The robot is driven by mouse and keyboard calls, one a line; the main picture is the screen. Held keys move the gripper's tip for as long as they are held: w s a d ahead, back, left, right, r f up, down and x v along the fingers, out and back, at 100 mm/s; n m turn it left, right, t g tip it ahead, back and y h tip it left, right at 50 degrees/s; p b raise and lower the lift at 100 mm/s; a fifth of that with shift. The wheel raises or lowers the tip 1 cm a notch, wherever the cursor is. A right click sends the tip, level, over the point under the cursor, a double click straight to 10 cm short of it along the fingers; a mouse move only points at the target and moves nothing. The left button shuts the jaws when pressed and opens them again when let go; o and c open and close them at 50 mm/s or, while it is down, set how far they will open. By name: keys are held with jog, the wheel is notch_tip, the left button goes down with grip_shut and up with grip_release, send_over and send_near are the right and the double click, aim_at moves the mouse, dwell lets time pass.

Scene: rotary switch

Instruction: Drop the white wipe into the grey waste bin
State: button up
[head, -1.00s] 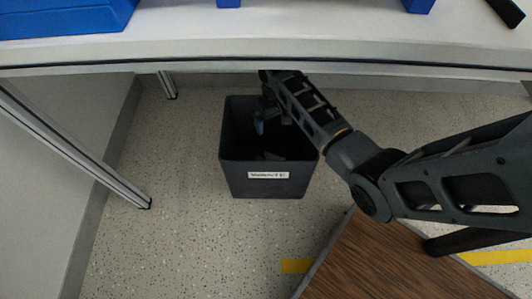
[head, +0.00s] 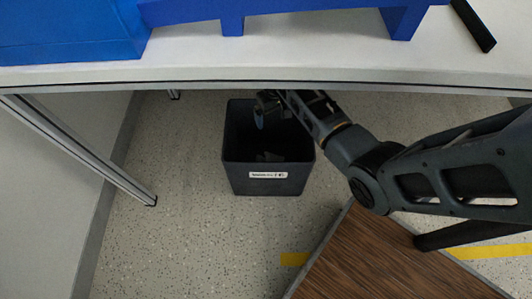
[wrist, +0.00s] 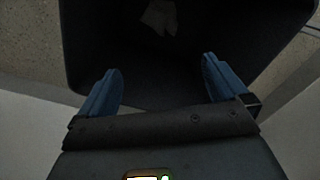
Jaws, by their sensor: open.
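The grey waste bin (head: 238,178) stands on the floor below the table edge, with a white label on its front. In the wrist view the bin's dark inside (wrist: 250,40) fills the upper middle. The white wipe (wrist: 158,16) lies crumpled inside the bin in the wrist view, apart from my fingers. In the head view a pale patch in the bin (head: 270,157) seems to be the wipe, dim and small. My gripper (wrist: 162,85) is open and empty, its blue fingers spread over the bin. In the head view my gripper (head: 262,120) is at the bin's mouth.
A white table (head: 300,55) runs above the bin, with blue bins or racks (head: 70,30) and a black bar (head: 474,25) on it. A metal table leg (head: 90,150) stands left of the bin. A brown wood-patterned surface (head: 390,255) is at lower right. Speckled floor left of the bin is clear.

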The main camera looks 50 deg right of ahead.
notch_tip(320, 180, up, 8)
jog(key=p, duration=0.2)
jog(key=shift+f+p, duration=0.15)
jog(key=shift+p, duration=0.2)
